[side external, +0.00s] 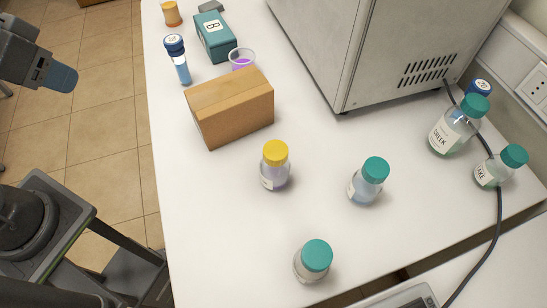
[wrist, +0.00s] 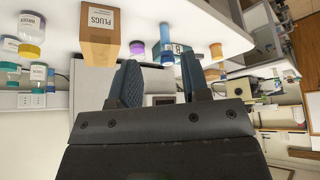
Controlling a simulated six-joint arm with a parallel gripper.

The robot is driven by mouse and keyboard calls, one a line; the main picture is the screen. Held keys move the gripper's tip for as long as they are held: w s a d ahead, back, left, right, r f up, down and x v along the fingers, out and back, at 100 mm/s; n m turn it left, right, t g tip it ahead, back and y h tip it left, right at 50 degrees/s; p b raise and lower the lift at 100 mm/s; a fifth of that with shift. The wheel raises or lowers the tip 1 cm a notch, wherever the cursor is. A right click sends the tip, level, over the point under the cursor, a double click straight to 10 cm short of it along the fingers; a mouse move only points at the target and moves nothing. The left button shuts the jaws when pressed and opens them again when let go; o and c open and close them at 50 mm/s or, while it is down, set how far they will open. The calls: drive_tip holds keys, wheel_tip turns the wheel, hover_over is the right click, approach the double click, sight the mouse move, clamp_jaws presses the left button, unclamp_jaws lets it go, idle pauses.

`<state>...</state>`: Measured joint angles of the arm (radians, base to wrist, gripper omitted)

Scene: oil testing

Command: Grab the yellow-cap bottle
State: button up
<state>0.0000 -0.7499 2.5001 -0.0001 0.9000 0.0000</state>
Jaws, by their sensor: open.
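The yellow-cap bottle (side external: 274,166) stands upright on the white table, a clear bottle with a pale purple content and a white label. It also shows at the upper left of the wrist view (wrist: 31,34), upside down in the picture. My gripper (side external: 62,78) is at the far left of the side view, off the table edge over the floor and well apart from the bottle. In the wrist view my gripper (wrist: 159,75) has its two dark blue fingers spread apart with nothing between them.
A cardboard box (side external: 232,106) stands just behind the bottle. Teal-cap bottles stand to the right (side external: 368,181) and in front (side external: 313,261). A blue-cap tube (side external: 177,60), a purple beaker (side external: 242,59) and a teal box (side external: 215,36) stand farther back. A large grey machine (side external: 385,45) fills the back right.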

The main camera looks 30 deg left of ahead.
idle(0.3)
drive_tip(key=o, duration=0.8)
drive_tip(key=shift+r, duration=0.1)
wheel_tip(320, 180, up, 4)
drive_tip(key=m+t+h, duration=0.3)
drive_tip(key=m+h, duration=0.6)
hover_over(275, 158)
drive_tip(key=s+a, duration=0.4)
drive_tip(key=a, duration=0.1)
wheel_tip(275, 158, down, 16)
drive_tip(key=w, duration=0.1)
drive_tip(key=shift+x, duration=3.45)
